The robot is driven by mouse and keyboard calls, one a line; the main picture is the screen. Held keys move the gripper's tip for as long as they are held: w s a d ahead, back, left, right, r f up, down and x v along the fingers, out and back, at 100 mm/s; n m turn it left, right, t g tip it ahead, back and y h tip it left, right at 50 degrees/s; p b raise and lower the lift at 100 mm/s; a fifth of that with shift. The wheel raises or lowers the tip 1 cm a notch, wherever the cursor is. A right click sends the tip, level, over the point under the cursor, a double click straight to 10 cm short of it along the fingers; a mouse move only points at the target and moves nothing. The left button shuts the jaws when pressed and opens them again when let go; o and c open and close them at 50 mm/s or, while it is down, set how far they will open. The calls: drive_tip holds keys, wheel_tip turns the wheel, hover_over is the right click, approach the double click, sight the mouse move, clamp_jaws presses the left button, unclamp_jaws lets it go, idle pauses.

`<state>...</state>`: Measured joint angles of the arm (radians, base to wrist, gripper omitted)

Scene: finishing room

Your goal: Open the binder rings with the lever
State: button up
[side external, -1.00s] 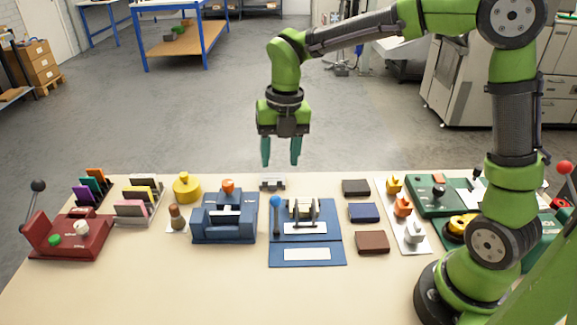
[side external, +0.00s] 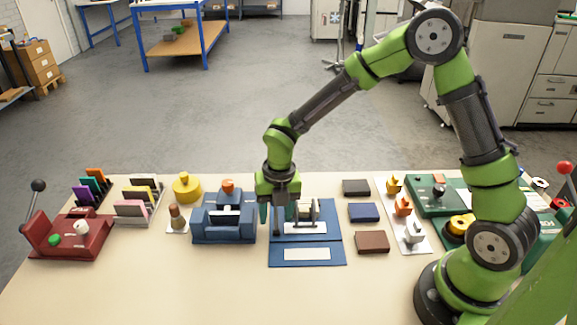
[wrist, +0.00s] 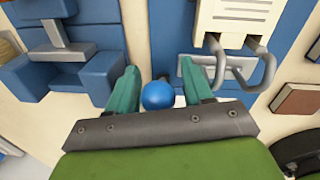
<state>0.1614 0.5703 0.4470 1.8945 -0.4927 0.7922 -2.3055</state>
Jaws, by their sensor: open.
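The binder machine (side external: 333,249) is a blue board with white labels at the middle of the table. Its metal rings (side external: 316,209) stand on it and look closed in the wrist view (wrist: 266,68). The lever's blue ball knob (wrist: 158,95) lies between my open fingers in the wrist view, with a gap on each side. In the side view my gripper (side external: 278,212) is lowered around the lever, pointing down, and hides the knob. A cream sheet or plate (wrist: 240,12) is at the rings in the wrist view.
A blue fixture with an orange knob (side external: 228,186) stands close on the left, its blocks near my finger in the wrist view. Dark blocks (side external: 363,212) lie to the right. The table front (side external: 190,290) is clear.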

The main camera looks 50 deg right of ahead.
sight(275, 222)
drive_tip(key=shift+f, duration=0.3)
clamp_jaws()
drive_tip(key=shift+s+a+r, duration=0.1)
idle(0.4)
drive_tip(key=t+h, duration=0.1)
drive_tip(key=a+t+h, duration=0.1)
drive_tip(key=s+t+h, duration=0.1)
drive_tip(key=shift+a+r, duration=0.2)
drive_tip(key=shift+r, duration=0.1)
drive_tip(key=shift+s+a+t+h, duration=0.15)
drive_tip(key=shift+s+t+h, duration=0.05)
drive_tip(key=shift+t+h, duration=0.45)
drive_tip(key=shift+s+a+t+h, duration=0.15)
drive_tip(key=shift+s+t+h, duration=0.1)
drive_tip(key=shift+t+h, duration=0.45)
drive_tip(key=shift+s+a+t+h, duration=0.15)
drive_tip(key=shift+s+t+h, duration=0.05)
drive_tip(key=shift+t+h, duration=0.45)
drive_tip(key=shift+f+n, duration=0.1)
drive_tip(key=shift+n, duration=0.2)
unclamp_jaws()
